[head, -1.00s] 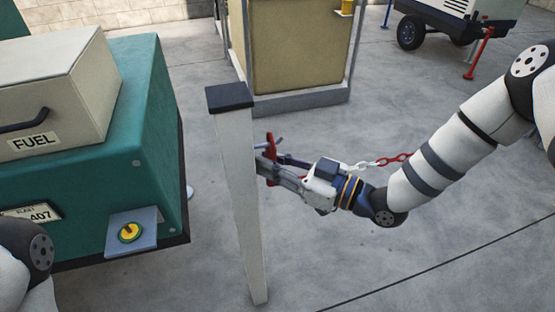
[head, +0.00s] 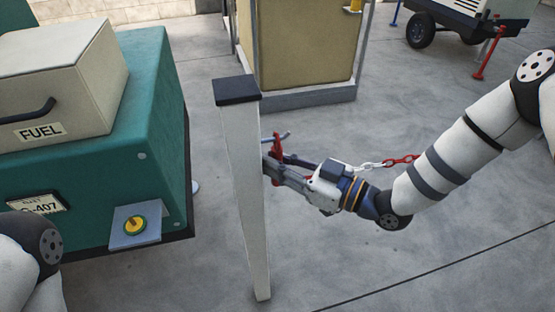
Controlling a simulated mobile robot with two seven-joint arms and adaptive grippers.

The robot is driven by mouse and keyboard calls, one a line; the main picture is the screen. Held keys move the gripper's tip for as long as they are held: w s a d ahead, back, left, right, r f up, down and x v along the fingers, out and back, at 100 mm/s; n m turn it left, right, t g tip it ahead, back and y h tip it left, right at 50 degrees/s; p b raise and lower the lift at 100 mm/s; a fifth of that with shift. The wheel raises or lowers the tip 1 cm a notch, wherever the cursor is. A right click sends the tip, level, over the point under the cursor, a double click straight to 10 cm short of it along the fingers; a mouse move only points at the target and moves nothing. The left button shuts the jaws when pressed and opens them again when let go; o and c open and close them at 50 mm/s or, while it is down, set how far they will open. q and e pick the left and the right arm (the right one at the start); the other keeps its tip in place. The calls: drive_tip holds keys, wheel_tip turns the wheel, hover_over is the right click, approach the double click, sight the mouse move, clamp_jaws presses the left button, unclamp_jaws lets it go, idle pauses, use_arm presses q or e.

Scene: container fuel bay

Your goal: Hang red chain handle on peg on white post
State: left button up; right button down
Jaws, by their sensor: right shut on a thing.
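The white post (head: 243,185) with a dark cap stands upright left of the middle. My right gripper (head: 272,164) is just right of the post and shut on the red handle (head: 276,145), of which only a part shows between the fingers. A grey rod, which looks like the peg (head: 283,136), shows beside the upper end of the handle; I cannot tell whether they touch. A red and white chain (head: 385,163) shows behind my right wrist, and its run to the handle is hidden. My left gripper is out of view; only a part of my left arm shows.
A tan cabinet (head: 305,45) stands behind the post. A wheeled trailer (head: 470,20) and a red post (head: 488,55) are at back right.

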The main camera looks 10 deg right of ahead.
drive_tip(key=shift+s+f, duration=0.25)
drive_tip(key=shift+f, duration=0.4)
idle(0.3)
drive_tip(key=shift+r, duration=0.25)
idle(0.4)
drive_tip(key=c, duration=1.4)
unclamp_jaws()
drive_tip(key=shift+w+r, duration=0.1)
drive_tip(key=shift+w, duration=0.05)
drive_tip(key=shift+c, duration=0.2)
drive_tip(key=shift+a, duration=0.1)
drive_tip(key=shift+r, duration=0.2)
